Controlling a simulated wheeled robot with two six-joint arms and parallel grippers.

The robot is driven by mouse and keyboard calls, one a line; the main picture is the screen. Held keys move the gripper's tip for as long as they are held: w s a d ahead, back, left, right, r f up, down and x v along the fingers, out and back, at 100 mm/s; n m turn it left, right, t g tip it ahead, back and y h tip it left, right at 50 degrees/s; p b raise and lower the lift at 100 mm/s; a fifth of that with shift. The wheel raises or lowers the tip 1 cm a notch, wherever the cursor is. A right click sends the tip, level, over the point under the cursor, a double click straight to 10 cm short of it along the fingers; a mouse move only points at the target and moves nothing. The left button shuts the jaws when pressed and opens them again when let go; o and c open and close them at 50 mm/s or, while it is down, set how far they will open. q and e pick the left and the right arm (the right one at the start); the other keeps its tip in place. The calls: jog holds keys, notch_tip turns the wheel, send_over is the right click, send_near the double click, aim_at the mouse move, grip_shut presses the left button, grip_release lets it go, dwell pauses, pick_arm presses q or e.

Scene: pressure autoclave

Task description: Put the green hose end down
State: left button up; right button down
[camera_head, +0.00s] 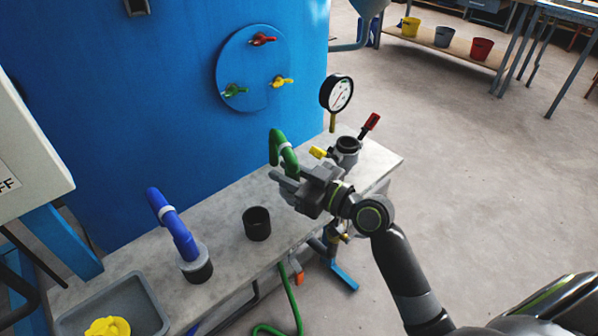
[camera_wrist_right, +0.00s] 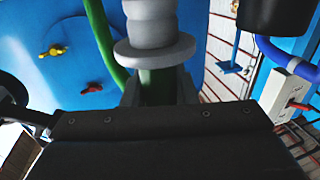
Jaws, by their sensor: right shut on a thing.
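The green hose end (camera_head: 285,150) is a bent green pipe at the back of the bench. My right gripper (camera_head: 290,186) is shut on it above the bench top; the gripper partly hides its lower part. In the right wrist view the green pipe (camera_wrist_right: 158,88) with its pale grey collar (camera_wrist_right: 154,52) is between the fingers. An empty black cup-shaped holder (camera_head: 257,224) stands on the bench, left of and nearer than my right gripper. My left gripper is not in view.
A blue hose end (camera_head: 176,228) stands in another holder on the grey bench (camera_head: 225,205). A grey tray (camera_head: 150,306) with a yellow part (camera_head: 108,327) is at front left. A gauge (camera_head: 338,93) and a metal fitting (camera_head: 346,150) with red and yellow handles are at right.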

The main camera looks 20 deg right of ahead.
jog(key=d, duration=0.1)
jog(key=w+d, duration=0.1)
jog(key=shift+d, duration=0.4)
jog(key=shift+d+f, duration=0.25)
jog(key=shift+a+f, duration=0.15)
jog(key=shift+f, duration=0.1)
jog(key=shift+f, duration=0.15)
jog(key=c, duration=1.6)
grip_release()
jog(key=shift+f, duration=0.15)
jog(key=o, duration=0.4)
jog(key=shift+o, duration=0.2)
jog(key=shift+r, duration=0.25)
